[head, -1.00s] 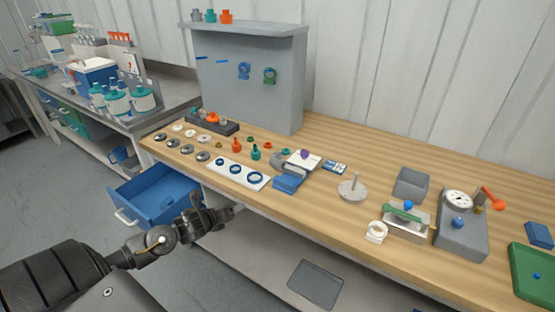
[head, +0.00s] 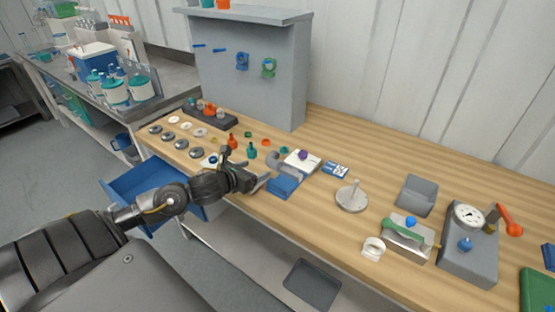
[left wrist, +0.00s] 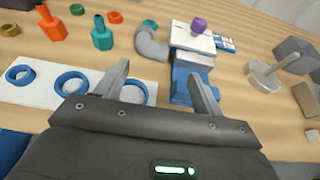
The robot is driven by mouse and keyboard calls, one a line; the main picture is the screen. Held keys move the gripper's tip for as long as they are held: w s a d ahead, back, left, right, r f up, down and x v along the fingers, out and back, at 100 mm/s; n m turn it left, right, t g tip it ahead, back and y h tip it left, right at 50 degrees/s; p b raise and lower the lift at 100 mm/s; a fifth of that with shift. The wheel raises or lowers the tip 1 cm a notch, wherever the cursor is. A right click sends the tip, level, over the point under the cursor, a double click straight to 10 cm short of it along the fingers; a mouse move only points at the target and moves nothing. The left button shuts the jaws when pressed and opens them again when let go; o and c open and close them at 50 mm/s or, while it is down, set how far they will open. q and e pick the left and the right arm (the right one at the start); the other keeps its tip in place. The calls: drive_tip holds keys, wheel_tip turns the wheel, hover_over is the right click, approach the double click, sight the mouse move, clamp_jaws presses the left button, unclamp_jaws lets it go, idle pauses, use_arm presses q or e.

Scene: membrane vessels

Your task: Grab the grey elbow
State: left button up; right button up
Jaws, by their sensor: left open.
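The grey elbow (left wrist: 151,44) is a bent grey pipe piece lying on the wooden bench, just left of a white block with a purple knob. In the head view the elbow (head: 275,160) sits beyond my left gripper (head: 262,181). In the left wrist view my left gripper (left wrist: 165,82) is open and empty, its two fingers apart over the front of the bench. The elbow is ahead of the gap between the fingers and apart from them. My right gripper is not in view.
A blue block (left wrist: 182,84) lies close by the right finger. A white plate with blue rings (left wrist: 38,88) is at the left. Teal (left wrist: 101,35) and orange (left wrist: 52,25) fittings stand left of the elbow. An open blue drawer (head: 130,183) juts out below the bench.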

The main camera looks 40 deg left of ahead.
sight(268, 162)
use_arm(q)
drive_tip(key=shift+w+a+f+p, duration=0.3)
drive_tip(key=shift+w+a, duration=0.1)
drive_tip(key=shift+a, duration=0.15)
drive_tip(key=shift+w+a+f+y, duration=0.15)
drive_tip(key=shift+w+f, duration=0.15)
drive_tip(key=shift+w, duration=0.2)
drive_tip(key=shift+w+a+f+y, duration=0.15)
drive_tip(key=shift+w+f, duration=0.1)
drive_tip(key=shift+w, duration=0.25)
drive_tip(key=shift+w+f, duration=0.2)
drive_tip(key=shift+w, duration=0.1)
drive_tip(key=shift+w+d, duration=0.15)
drive_tip(key=shift+w+p, duration=0.25)
drive_tip(key=shift+p, duration=0.3)
drive_tip(key=p+x, duration=0.1)
drive_tip(key=x, duration=0.2)
drive_tip(key=shift+w+f, duration=0.2)
drive_tip(key=shift+w, duration=0.1)
drive_tip(key=shift+w+f, duration=0.2)
drive_tip(key=shift+w, duration=0.2)
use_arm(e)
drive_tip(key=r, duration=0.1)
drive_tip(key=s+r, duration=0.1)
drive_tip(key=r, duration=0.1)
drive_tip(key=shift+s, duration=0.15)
use_arm(q)
drive_tip(key=shift+s, duration=0.1)
